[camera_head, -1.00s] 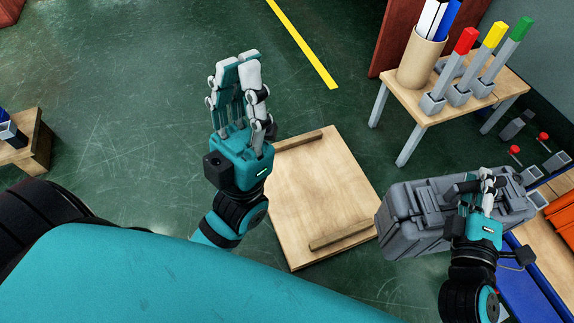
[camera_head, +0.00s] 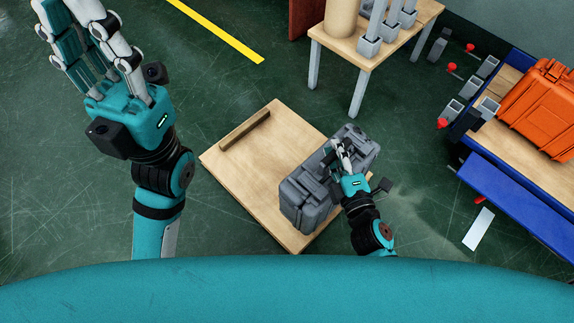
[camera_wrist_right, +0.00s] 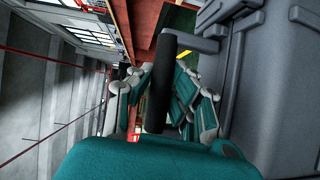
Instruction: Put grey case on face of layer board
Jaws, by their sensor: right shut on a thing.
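The grey case (camera_head: 305,203) is over the right and near part of the layer board in the head view. I cannot tell whether it touches the board. The layer board (camera_head: 245,175) is a pale wooden square on the green floor, with a wooden strip (camera_head: 245,130) near its far edge. My right gripper (camera_head: 341,152) is shut on the case's handle from above. The right wrist view shows the dark handle (camera_wrist_right: 161,85) between the fingers, with the case (camera_wrist_right: 275,90) at the right. My left gripper (camera_head: 70,15) is raised at the upper left, fingers apart and empty.
A small wooden table (camera_head: 380,45) with grey holders stands beyond the board. At the right, a blue-edged bench (camera_head: 530,205) carries an orange case (camera_head: 545,110). A white strip (camera_head: 479,228) lies on the floor.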

